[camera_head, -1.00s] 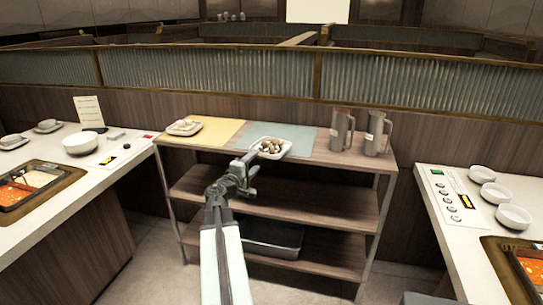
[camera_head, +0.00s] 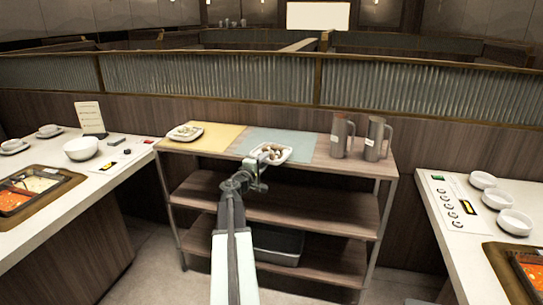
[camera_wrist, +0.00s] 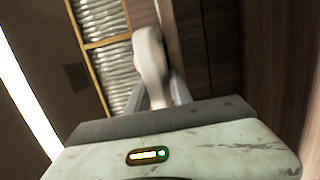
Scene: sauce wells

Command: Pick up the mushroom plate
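The mushroom plate (camera_head: 284,158) is a small white dish holding several brown and pale mushrooms. In the head view it is on the blue-grey mat at the shelf top's front edge. My gripper (camera_head: 257,164) is at the plate's near left rim, overlapping it in the picture. In the wrist view a blurred white shape, seemingly the plate (camera_wrist: 150,55) seen edge-on, reaches down between my grey fingers (camera_wrist: 160,93). Whether the fingers press on the rim is not clear, and the mushrooms do not show there.
Another white plate (camera_head: 184,136) is on the yellow mat (camera_head: 222,137) to the left. Two metal jugs (camera_head: 341,138) (camera_head: 376,141) stand at the right. Counters with bowls and sauce wells flank the wooden shelf (camera_head: 310,208). A corrugated partition (camera_head: 210,83) rises behind.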

